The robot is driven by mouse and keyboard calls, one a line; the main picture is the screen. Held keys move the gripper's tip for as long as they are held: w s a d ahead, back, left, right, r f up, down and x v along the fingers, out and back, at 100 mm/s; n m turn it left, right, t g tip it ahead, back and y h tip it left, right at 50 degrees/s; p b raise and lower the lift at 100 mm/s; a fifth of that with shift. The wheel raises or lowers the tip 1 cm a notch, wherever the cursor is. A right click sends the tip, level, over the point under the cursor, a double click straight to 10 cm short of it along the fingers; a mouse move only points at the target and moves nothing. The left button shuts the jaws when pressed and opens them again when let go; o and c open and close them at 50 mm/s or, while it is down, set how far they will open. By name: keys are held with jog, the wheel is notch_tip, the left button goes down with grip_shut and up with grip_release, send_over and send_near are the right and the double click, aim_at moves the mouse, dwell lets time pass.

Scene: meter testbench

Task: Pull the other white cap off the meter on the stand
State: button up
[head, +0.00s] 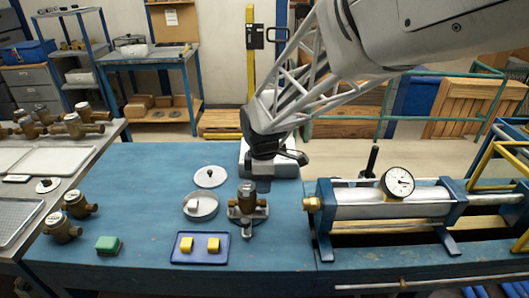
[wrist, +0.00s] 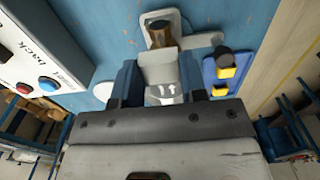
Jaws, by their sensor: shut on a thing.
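The brass meter (head: 246,194) stands upright on its small stand (head: 247,214) on the blue bench in the head view. Its brass end (wrist: 166,36) shows in the wrist view. My gripper (head: 263,184) is pointing down just behind and to the right of the meter. In the wrist view my gripper (wrist: 160,78) is shut on a pale white piece, seemingly the white cap (wrist: 161,70), in line with the brass end. Whether the cap is still seated on the meter cannot be told. The fingers hide part of it.
A blue tray (head: 201,259) holds yellow blocks. A button box (head: 285,169) stands behind; a gauge cylinder (head: 365,207) lies right.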

jog(key=shift+r, duration=0.95)
